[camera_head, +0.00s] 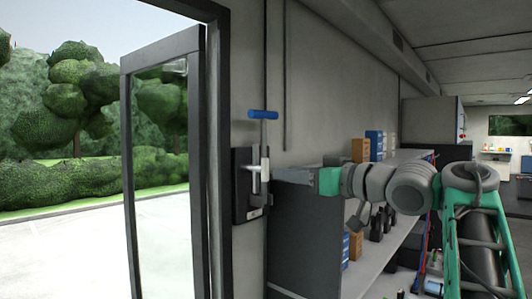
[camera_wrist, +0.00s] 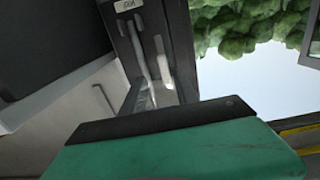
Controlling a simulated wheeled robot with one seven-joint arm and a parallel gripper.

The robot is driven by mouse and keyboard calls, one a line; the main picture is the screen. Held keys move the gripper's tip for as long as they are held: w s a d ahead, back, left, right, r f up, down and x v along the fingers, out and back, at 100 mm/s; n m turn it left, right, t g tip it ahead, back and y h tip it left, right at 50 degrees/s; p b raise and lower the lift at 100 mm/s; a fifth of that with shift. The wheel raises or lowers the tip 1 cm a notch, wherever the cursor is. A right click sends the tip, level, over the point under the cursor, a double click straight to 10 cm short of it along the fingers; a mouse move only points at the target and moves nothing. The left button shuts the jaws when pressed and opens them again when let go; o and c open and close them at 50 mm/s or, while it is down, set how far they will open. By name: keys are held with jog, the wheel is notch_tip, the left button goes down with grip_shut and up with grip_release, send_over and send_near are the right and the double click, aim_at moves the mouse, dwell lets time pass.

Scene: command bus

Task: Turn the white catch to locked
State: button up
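The white catch (camera_head: 265,166) is a short pale upright piece on a dark wall plate (camera_head: 241,190) beside the door frame. A blue T-shaped handle (camera_head: 263,115) stands just above it on a grey stem. My gripper (camera_head: 277,174) points left, with its tip close to the catch's right side; I cannot tell whether they touch. In the wrist view, the dark plate (camera_wrist: 151,18) is at the top centre with pale bars on it, one likely the catch (camera_wrist: 163,62). My gripper's green body covers the bottom. The spacing of the fingers is not clear.
A dark-framed glass door (camera_head: 200,150) stands open at the left, with a paved lot and trees outside. A shelf unit (camera_head: 305,235) with several boxes (camera_head: 361,150) stands right of the plate, below and behind my arm. Bare wall (camera_head: 330,80) lies above.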

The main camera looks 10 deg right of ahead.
aim_at(268, 168)
jog(key=shift+y, duration=0.3)
jog(key=x, duration=0.2)
jog(key=p+x, duration=0.1)
jog(key=x, duration=0.4)
jog(key=shift+a+r+p, duration=0.3)
jog(key=shift+a+p, duration=0.05)
jog(key=shift+s, duration=0.1)
grip_shut()
